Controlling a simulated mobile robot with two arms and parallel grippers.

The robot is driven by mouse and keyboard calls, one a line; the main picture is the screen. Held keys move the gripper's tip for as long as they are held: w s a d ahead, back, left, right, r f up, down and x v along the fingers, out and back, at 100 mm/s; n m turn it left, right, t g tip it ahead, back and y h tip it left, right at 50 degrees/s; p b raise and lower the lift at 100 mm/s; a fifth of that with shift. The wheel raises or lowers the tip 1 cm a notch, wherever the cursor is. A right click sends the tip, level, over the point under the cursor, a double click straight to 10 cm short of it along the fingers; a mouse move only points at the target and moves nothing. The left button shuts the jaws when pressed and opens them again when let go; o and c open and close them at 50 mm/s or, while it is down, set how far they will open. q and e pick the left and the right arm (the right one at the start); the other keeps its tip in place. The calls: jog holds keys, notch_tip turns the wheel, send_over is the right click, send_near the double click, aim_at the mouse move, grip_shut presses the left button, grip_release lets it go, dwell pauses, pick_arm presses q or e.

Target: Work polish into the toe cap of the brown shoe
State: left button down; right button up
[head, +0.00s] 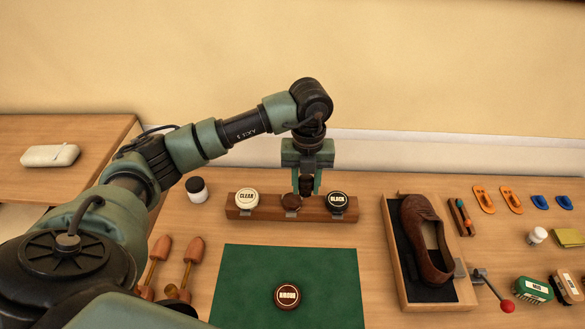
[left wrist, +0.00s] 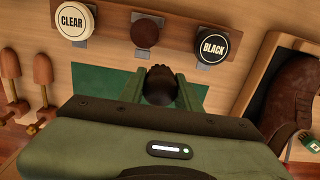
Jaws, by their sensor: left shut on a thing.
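The brown shoe (head: 425,240) lies in a wooden tray (head: 392,262) with a dark lining, right of the green mat; part of it shows in the left wrist view (left wrist: 287,95). My left gripper (head: 306,188) is shut on a dark, round-topped applicator (left wrist: 159,85). It is left of the shoe, over or just behind the wooden rack (head: 265,213). In the rack, a lidless tin with dark brown polish (head: 291,201) sits between the CLEAR tin (head: 246,198) and the BLACK tin (head: 338,202). The applicator's lower end is hidden. My right gripper is out of view.
The BROWN lid (head: 287,295) lies on the green mat (head: 245,275). A red-knobbed lever (head: 507,306) sticks out right of the tray. Shoe trees (head: 192,252) and a black-lidded jar (head: 196,190) stand left; brushes (head: 532,289) and a sponge (head: 567,238) lie right.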

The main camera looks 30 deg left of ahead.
aim_at(292, 200)
pick_arm(q)
jog(key=a+n, duration=0.1)
jog(key=n, duration=0.4)
jog(key=w+a+f+n, duration=0.1)
jog(key=a+n, duration=0.1)
jog(key=n, duration=0.3)
jog(key=a+f+n+p, duration=0.1)
jog(key=a+n, duration=0.1)
jog(key=n, duration=0.3)
jog(key=shift+w, duration=0.4)
notch_tip(292, 200, down, 4)
jog(key=b, duration=0.3)
jog(key=shift+f, duration=0.2)
jog(key=shift+f+b, duration=0.35)
jog(key=shift+b, duration=0.05)
jog(key=shift+f, duration=0.5)
dwell(0.6)
